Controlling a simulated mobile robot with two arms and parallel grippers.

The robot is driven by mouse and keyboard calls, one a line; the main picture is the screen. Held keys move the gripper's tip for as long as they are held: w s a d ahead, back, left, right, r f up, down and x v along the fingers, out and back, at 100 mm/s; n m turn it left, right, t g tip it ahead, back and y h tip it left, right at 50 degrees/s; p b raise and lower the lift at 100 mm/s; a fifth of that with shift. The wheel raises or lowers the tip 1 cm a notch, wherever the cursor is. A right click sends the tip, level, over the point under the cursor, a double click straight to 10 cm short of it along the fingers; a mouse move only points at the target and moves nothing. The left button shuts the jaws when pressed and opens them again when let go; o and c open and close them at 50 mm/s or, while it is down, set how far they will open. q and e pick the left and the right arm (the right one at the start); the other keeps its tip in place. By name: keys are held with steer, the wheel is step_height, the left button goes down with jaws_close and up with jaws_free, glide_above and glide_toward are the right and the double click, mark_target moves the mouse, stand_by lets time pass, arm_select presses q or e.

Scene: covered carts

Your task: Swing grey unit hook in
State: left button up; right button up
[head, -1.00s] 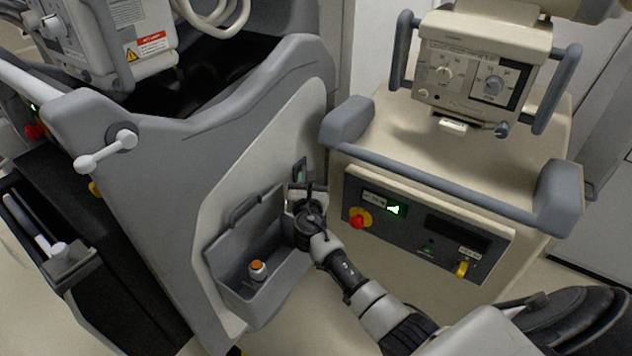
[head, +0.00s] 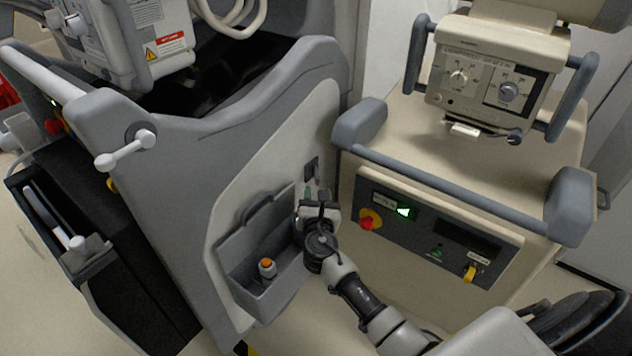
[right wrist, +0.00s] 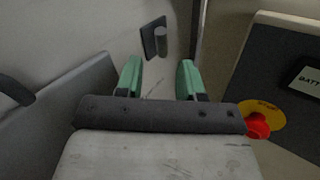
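The grey unit (head: 180,150) is the large cart at the left in the head view. On its light side panel is a small dark plate, with a short grey peg-like hook on it (right wrist: 161,42) in the right wrist view. The plate also shows in the head view (head: 312,167). My right gripper (head: 312,194) is just below the plate, near the panel. In the right wrist view its two green fingers (right wrist: 159,80) are apart with nothing between them, and the hook is beyond them. My left gripper is not in view.
A grey side bin (head: 240,275) holding an orange-capped bottle (head: 267,267) is left of my right gripper. A beige cart (head: 460,190) stands close at the right, with a red emergency button (head: 367,223) and a front bar (head: 450,190). The gap between the carts is narrow.

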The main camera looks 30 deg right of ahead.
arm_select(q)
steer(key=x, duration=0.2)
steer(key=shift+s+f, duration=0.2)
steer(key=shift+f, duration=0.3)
arm_select(e)
steer(key=v, duration=0.5)
steer(key=shift+s+a, duration=0.2)
steer(key=shift+s, duration=0.05)
